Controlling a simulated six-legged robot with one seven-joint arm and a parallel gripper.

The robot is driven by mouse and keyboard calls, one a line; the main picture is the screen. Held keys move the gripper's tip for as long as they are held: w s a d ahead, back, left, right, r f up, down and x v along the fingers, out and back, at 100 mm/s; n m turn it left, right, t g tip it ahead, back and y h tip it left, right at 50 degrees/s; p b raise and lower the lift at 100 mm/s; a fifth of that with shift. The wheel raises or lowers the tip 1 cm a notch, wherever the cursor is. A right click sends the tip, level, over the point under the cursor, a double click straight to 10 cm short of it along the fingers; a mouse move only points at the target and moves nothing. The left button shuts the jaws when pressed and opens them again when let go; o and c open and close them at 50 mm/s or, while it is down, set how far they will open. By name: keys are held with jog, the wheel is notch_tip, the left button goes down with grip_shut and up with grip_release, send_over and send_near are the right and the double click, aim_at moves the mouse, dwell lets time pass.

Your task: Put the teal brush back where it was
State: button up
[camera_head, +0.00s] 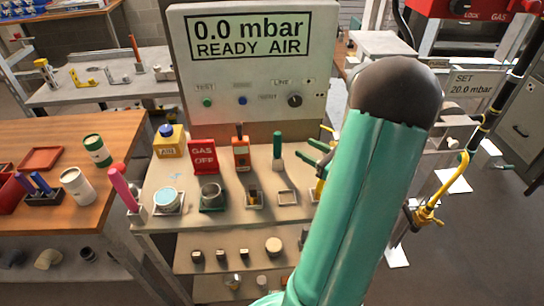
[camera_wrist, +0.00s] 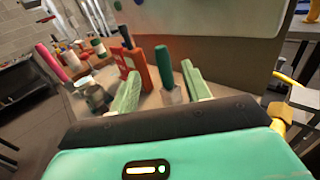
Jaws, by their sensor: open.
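The teal brush (camera_head: 277,146) stands upright on the grey bench shelf below the panel, dark green handle up. Its lower end is pale grey. In the wrist view the brush (camera_wrist: 163,72) shows beyond and between my two light green fingers. My gripper (camera_head: 313,154) is to the right of the brush in the head view, apart from it, with fingers spread; the same open gripper (camera_wrist: 158,78) shows in the wrist view with nothing between the pads that I can see touching.
A red and orange device (camera_head: 241,152) and a red GAS OFF sign (camera_head: 203,156) stand left of the brush. The pressure panel (camera_head: 250,80) rises behind. Yellow pipework (camera_head: 438,195) is right.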

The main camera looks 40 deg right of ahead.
jog(key=w+a+r+n+g+y, duration=0.2)
jog(key=a+n+g, duration=0.3)
jog(key=a, duration=0.4)
jog(key=w+a+r+n+g+y, duration=0.1)
jog(key=a+r+n+g+y, duration=0.15)
jog(key=a+n, duration=0.55)
jog(key=w+a+r+n+g+y, duration=0.1)
jog(key=w+a+n+g+y, duration=0.2)
jog(key=a, duration=0.8)
jog(key=s+a+r+n+g+h, duration=0.1)
jog(key=s+a+r+n+h, duration=0.2)
jog(key=n, duration=0.6)
jog(key=s+a+r+n+g+h, duration=0.1)
jog(key=s+a+r+n+h, duration=0.2)
jog(key=n, duration=0.7)
jog(key=s+a+h, duration=0.2)
jog(key=a+h, duration=0.1)
jog(key=shift+s+a+r, duration=0.25)
jog(key=shift+s+a, duration=0.1)
jog(key=shift+s, duration=0.05)
